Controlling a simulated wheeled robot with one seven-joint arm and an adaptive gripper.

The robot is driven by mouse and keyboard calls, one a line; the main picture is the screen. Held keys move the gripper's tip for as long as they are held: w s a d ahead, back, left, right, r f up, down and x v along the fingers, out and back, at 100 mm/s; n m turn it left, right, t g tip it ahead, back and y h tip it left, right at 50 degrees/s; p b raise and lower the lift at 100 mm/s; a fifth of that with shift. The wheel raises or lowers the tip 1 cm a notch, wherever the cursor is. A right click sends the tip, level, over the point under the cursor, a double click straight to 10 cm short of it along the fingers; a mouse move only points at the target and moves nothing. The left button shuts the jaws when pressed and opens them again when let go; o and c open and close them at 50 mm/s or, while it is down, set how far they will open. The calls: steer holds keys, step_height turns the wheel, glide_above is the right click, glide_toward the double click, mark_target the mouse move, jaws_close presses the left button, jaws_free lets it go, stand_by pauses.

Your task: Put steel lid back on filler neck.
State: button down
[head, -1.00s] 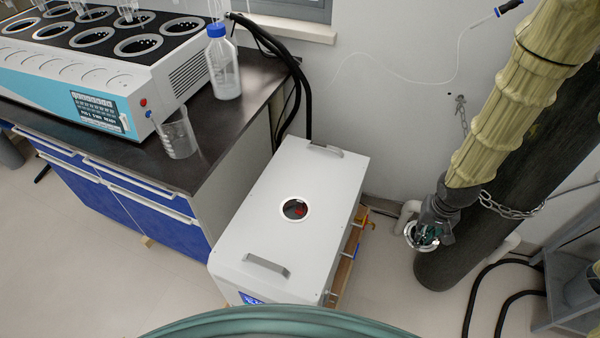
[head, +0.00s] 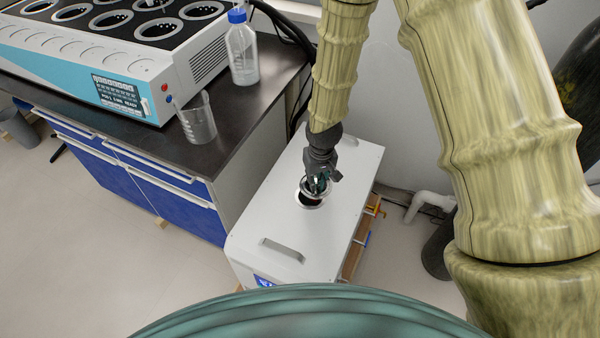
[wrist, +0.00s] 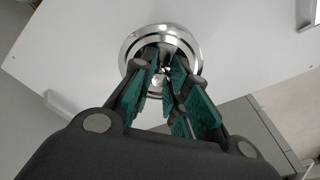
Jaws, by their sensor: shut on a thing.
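The steel lid is a shiny round disc that shows in the wrist view (wrist: 132,47) between and around my fingertips. My gripper (head: 317,186) is shut on the lid; the fingers (wrist: 163,68) close on its middle. The filler neck (head: 309,203) is a round dark opening with a pale rim in the top of the white box. In the head view the lid is at the far edge of the opening, partly over it. The gap in height between lid and neck is hard to tell. The wrist view hides the opening behind the lid.
The white box (head: 252,220) has a grey handle (head: 282,251) at its near end. To the left, a dark bench (head: 150,130) carries a beaker (head: 197,120), a blue-capped bottle (head: 242,55) and the distiller (head: 120,70). A dark cylinder stands at the right.

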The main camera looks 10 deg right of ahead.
steer(key=shift+w+a+r+n, duration=0.1)
steer(key=shift+w+a+n, duration=0.25)
steer(key=shift+a, duration=0.3)
steer(key=shift+f+b, duration=2.2)
steer(key=shift+f, duration=0.55)
steer(key=shift+p, duration=0.5)
steer(key=shift+f, duration=0.6)
steer(key=c, duration=1.3)
jaws_free()
steer(key=shift+s+d+r, duration=0.1)
steer(key=shift+s+r, duration=0.1)
steer(key=shift+r, duration=1.8)
steer(key=shift+s+a+r, duration=0.1)
steer(key=shift+s+r, duration=0.1)
steer(key=shift+r, duration=1.75)
steer(key=shift+s+d+r, duration=0.1)
steer(key=shift+s+r, duration=0.1)
steer(key=shift+r, duration=1.8)
